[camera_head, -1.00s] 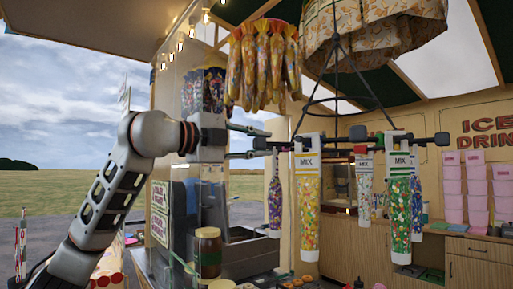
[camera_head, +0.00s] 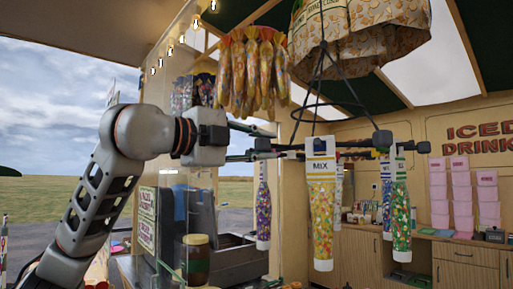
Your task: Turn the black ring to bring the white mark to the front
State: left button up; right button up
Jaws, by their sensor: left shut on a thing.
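The black ring (camera_head: 300,149) hangs level from black cords below the canopy, with dark square knobs around it. Several white-topped sweet bags hang from it: a yellow MIX bag (camera_head: 323,215) at the front, a green bag (camera_head: 401,212) seen narrow at the right, and a purple bag (camera_head: 263,205) at the left. I cannot make out the white mark on the ring. My left gripper (camera_head: 268,145) reaches in from the left, its fingers above and below a knob (camera_head: 262,144) at the ring's left side, shut on it. My right gripper is not in view.
Wrapped sweet bags (camera_head: 250,75) hang above and behind the gripper. A patterned cloth shade (camera_head: 355,35) hangs over the ring. A brown jar (camera_head: 195,262) stands lower left beside a clear panel. Pink cup stacks (camera_head: 463,195) stand on the back-right counter.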

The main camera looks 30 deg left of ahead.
aim_at(319, 139)
pick_arm(q)
jog(key=shift+s+d, duration=0.2)
jog(key=shift+d, duration=0.3)
jog(key=shift+s+d+b, duration=0.1)
jog(key=shift+s+d, duration=0.15)
jog(key=shift+d, duration=0.8)
jog(key=shift+s+d+b, duration=0.1)
jog(key=shift+s+d, duration=0.15)
jog(key=shift+d, duration=0.75)
jog(key=shift+s+d+b, duration=0.1)
jog(key=shift+s+d, duration=0.15)
jog(key=shift+d, duration=2.4)
jog(key=shift+d+b, duration=0.45)
jog(key=shift+d, duration=0.55)
jog(key=o, duration=0.8)
